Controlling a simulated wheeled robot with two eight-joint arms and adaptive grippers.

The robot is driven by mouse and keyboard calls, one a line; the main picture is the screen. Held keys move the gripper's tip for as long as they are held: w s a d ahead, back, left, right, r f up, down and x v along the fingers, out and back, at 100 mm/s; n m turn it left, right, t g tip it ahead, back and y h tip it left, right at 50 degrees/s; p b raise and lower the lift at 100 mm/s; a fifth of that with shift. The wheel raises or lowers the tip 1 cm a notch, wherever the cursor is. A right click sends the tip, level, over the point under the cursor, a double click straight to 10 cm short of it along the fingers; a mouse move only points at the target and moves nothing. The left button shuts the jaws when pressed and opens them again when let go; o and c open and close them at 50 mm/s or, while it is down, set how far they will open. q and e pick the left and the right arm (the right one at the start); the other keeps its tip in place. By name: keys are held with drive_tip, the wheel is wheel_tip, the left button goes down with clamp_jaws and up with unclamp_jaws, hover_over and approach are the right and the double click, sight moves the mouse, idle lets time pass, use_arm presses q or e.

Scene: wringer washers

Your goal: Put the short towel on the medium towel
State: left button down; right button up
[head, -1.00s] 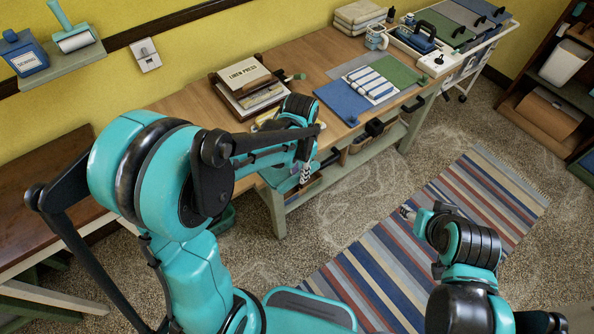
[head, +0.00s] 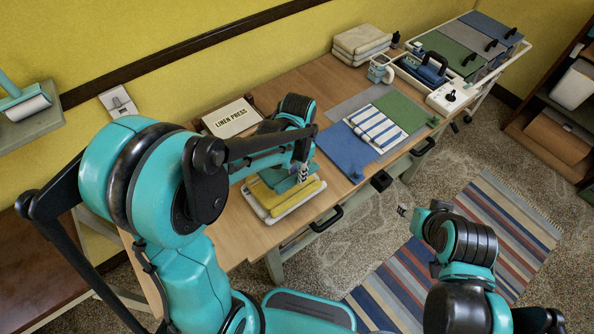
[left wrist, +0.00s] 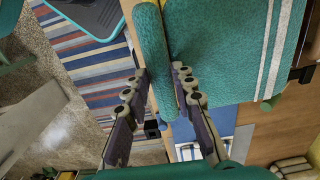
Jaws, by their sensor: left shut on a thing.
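My left gripper (head: 303,172) is shut on a teal terry towel (head: 284,186). The left wrist view shows a folded edge of this towel (left wrist: 155,62) between the two fingers (left wrist: 161,76), with a wide part bearing pale stripes on the right. In the head view it is above a yellow folded towel (head: 262,193), which lies on a white base near the table's front edge. I cannot tell whether teal and yellow touch. Which towels are the short and medium ones is unclear. My right gripper (head: 404,211) is a small tip over the floor, jaws unclear.
The wooden table (head: 225,225) holds a "LINEN PRESS" block (head: 232,118), a blue mat (head: 345,150), a striped cloth (head: 376,128), a green mat (head: 402,110) and stacked cream towels (head: 361,42). A cart (head: 478,80) stands at the far right end. A striped rug (head: 505,230) covers the floor.

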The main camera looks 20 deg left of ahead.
use_arm(q)
drive_tip(key=shift+s, duration=0.1)
drive_tip(key=shift+f+b, duration=0.35)
wheel_tip(320, 180, down, 8)
drive_tip(key=b, duration=0.7)
drive_tip(key=shift+f, duration=0.2)
drive_tip(key=c, duration=1.2)
unclamp_jaws()
drive_tip(key=shift+r, duration=0.15)
